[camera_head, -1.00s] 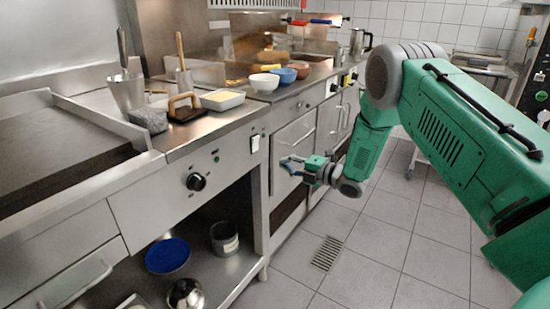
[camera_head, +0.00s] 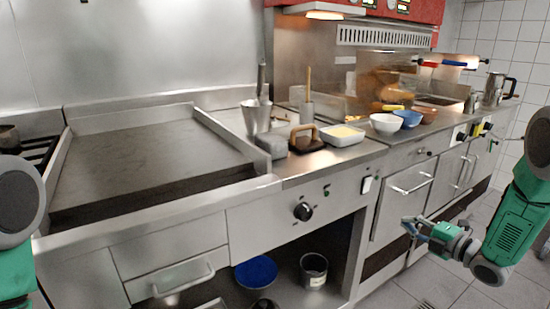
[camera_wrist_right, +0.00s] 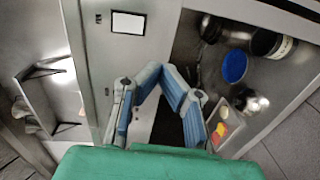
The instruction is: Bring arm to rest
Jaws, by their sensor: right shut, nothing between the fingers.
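My right arm comes in from the right edge of the head view, green with grey joints. Its gripper (camera_head: 413,227) has blue fingers and hangs in front of the counter's oven-like front, over the floor side. In the right wrist view the blue fingers (camera_wrist_right: 158,72) arch together at their tips with nothing between them. Of my left arm only a grey joint and a green part show at the left edge; its gripper is out of view.
A flat griddle (camera_head: 150,155) fills the counter at left. A white bowl (camera_head: 386,124), a blue bowl (camera_head: 407,118) and a tray (camera_head: 342,136) stand on the counter. A blue bowl (camera_head: 256,271) and a pot (camera_head: 314,270) sit on the lower shelf. Tiled floor lies at lower right.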

